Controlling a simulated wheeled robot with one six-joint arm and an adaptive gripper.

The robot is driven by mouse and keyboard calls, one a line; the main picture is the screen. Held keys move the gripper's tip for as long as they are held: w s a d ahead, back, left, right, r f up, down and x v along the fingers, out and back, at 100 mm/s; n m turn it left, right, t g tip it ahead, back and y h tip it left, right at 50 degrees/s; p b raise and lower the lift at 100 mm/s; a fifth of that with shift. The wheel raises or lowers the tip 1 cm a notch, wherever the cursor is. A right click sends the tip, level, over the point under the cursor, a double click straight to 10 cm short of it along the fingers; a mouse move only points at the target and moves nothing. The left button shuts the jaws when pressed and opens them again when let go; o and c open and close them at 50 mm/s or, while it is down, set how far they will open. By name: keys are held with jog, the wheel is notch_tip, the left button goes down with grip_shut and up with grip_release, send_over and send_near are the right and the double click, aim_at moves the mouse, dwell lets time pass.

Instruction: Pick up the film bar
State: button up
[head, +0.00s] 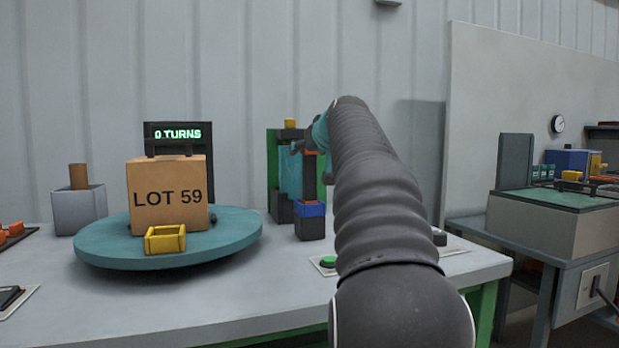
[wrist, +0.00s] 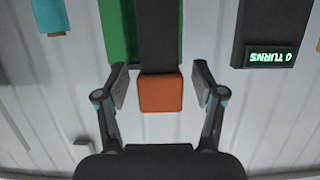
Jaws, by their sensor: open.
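The film bar appears to be the dark bar with an orange block at its end (wrist: 160,93), seen in front of a green upright in the wrist view. In the head view, a bit of orange (head: 311,152) shows beside the fingers at the green stand (head: 273,165) with its teal sheet. My gripper (wrist: 160,78) is open, with one finger on each side of the orange block and a visible gap on both sides. In the head view my gripper (head: 303,146) is at the stand's upper right, and my arm hides part of that area.
A teal turntable (head: 110,245) carries a LOT 59 box (head: 168,198) and a yellow open frame (head: 165,240). A display (head: 178,134) reads 0 TURNS. A dark block with a blue band (head: 310,215) stands before the stand. A green button (head: 328,262) is near the front.

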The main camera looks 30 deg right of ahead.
grip_shut()
jog(key=shift+r, duration=0.15)
